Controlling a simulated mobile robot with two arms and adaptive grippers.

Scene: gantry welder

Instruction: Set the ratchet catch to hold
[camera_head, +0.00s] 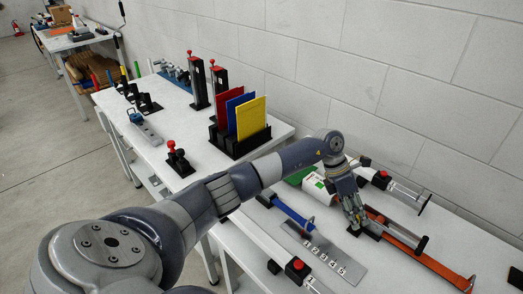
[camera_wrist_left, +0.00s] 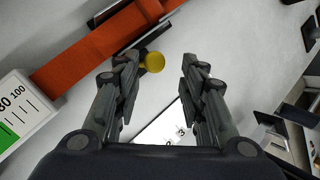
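An orange strap or bar (camera_head: 408,240) runs over a dark block on the right table in the head view. It crosses the upper left of the left wrist view (camera_wrist_left: 90,55) beside a dark bracket. A round yellow knob (camera_wrist_left: 152,62), possibly the catch's, sits next to the bracket. My left gripper (camera_head: 355,218) is over the table near the strap's upper end. In the left wrist view its fingers (camera_wrist_left: 158,72) are apart, with the knob near the left fingertip; whether they touch is unclear. The catch itself cannot be made out. My right gripper is not in view.
A white box with a green-marked scale (camera_wrist_left: 22,112) stands beside the strap. A grey numbered plate (camera_head: 322,256), a blue strap (camera_head: 292,212) and red-button fixtures (camera_head: 297,265) are close by. A rack of coloured panels (camera_head: 240,142) stands farther left. A block wall borders the tables.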

